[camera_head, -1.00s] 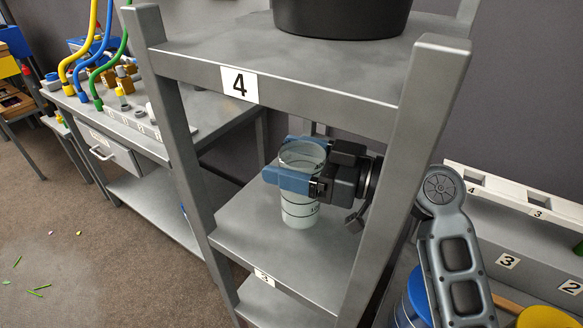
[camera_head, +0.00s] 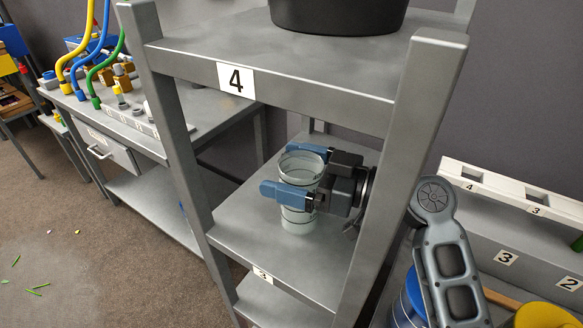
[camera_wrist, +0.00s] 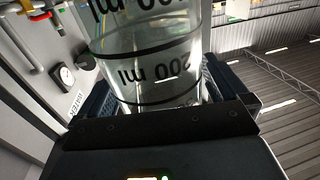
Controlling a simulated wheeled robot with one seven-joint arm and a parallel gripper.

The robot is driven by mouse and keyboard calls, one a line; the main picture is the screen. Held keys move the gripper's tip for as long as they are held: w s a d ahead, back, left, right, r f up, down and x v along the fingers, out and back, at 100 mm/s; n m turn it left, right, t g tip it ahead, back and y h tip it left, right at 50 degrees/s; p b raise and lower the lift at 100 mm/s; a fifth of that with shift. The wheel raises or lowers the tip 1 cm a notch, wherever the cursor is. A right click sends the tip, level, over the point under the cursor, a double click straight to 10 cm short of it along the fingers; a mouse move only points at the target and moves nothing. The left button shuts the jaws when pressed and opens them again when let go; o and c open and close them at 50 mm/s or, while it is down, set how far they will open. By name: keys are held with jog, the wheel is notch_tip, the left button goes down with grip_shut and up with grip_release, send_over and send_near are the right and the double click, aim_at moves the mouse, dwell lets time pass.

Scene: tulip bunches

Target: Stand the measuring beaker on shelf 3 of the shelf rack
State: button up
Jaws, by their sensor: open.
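The measuring beaker (camera_head: 299,219) is clear, with dark ring lines. It stands upright on shelf 3 (camera_head: 250,232) of the grey shelf rack, the board with the "3" label below the "4" board. My gripper (camera_head: 290,176) reaches in from the right, its blue fingers on either side of the beaker. The fingers are open, with the beaker between them. In the wrist view the beaker (camera_wrist: 150,50) fills the space in front of the palm, and its "200 ml" marking appears upside down. The rack post hides part of my arm.
Shelf 4 (camera_head: 200,45) lies above the beaker and bears a black pot (camera_head: 338,14). The rack's front right post (camera_head: 400,180) stands close to my arm. A workbench (camera_head: 200,105) with coloured hoses is at the left. Shelf 3 has free room left of the beaker.

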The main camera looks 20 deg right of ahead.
jog(key=shift+r, duration=0.15)
jog(key=b+v, duration=0.2)
jog(key=v, duration=1)
